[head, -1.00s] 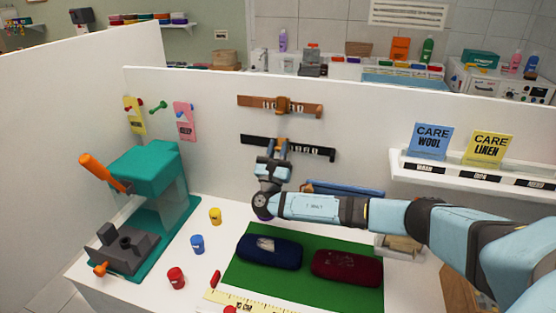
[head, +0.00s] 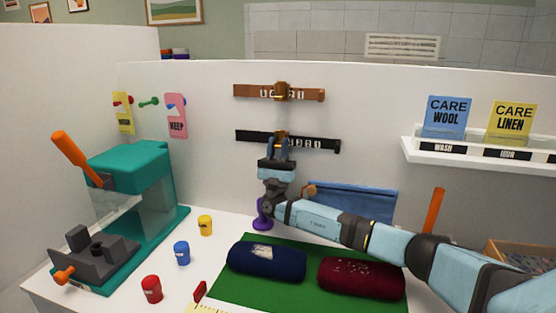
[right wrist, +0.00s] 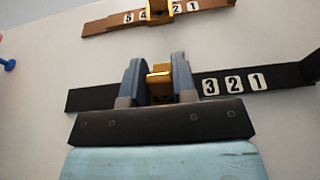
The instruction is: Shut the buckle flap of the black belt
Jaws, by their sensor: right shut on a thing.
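The black belt (head: 318,143) is mounted level on the white back wall in the head view, below a brown belt (head: 303,94). In the right wrist view the black belt (right wrist: 275,78) shows white number tags 3, 2, 1 to the right of its gold buckle (right wrist: 159,72). My right gripper (head: 279,142) is at the middle of the black belt. In the right wrist view its two blue fingers (right wrist: 158,80) stand on either side of the gold buckle, shut on it. The fingers hide part of the buckle, so the flap's angle is unclear. My left gripper is out of view.
A navy roll (head: 266,260) and a maroon roll (head: 361,278) lie on a green mat (head: 240,295) below my right arm. A teal press (head: 130,165) stands at left. A shelf (head: 470,151) with care signs is on the right wall.

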